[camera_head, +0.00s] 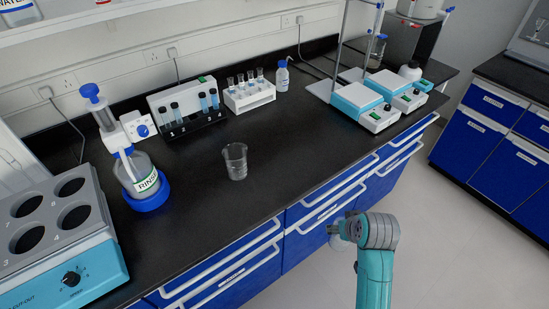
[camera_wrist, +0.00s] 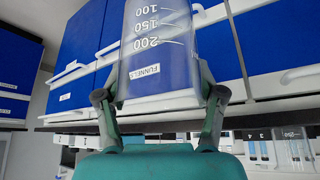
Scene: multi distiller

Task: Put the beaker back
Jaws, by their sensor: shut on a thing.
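My gripper (camera_wrist: 162,97) is shut on a clear graduated beaker (camera_wrist: 160,50) in the wrist view, one finger on each side. The numbers 100, 150 and 200 show on its wall. Another clear glass beaker (camera_head: 236,165) stands upright and apart on the black counter (camera_head: 290,165).
Tube racks (camera_head: 248,96) line the back. Two hotplate-like devices (camera_head: 375,105) stand at right. The counter around the standing beaker is clear.

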